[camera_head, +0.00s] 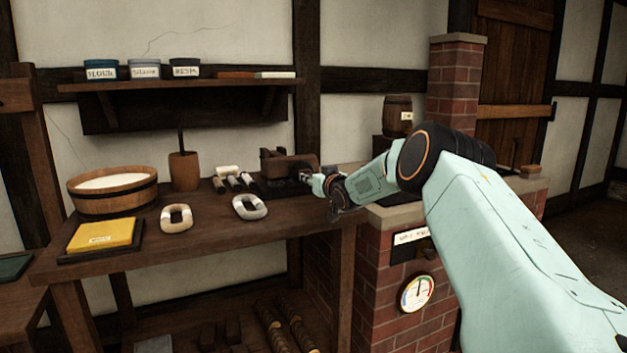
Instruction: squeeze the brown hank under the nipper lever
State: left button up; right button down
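A dark wooden block device (285,165), which looks like the nipper, stands at the back right of the bench. My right gripper (335,195) is at its right side, close to the bench's right end. The gripper is small and dark here, so whether its fingers are apart or closed is unclear; it hides part of what lies behind it. My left gripper is out of view.
A wooden tub (113,198) of white stuff, a yellow block (103,234) on a dark board and a wooden pot (184,172) stand on the left of the bench. A brick pier (385,275) with a gauge (417,292) stands right.

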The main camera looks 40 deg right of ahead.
jog(key=shift+a+f, duration=0.2)
jog(key=shift+a, duration=0.05)
jog(key=c, duration=1.4)
grip_release()
jog(key=shift+c, duration=0.2)
jog(key=o, duration=0.3)
jog(key=shift+a+r, duration=0.15)
jog(key=shift+r, duration=0.15)
jog(key=shift+d+f, duration=0.1)
jog(key=shift+d, duration=0.15)
jog(key=shift+v, duration=6.05)
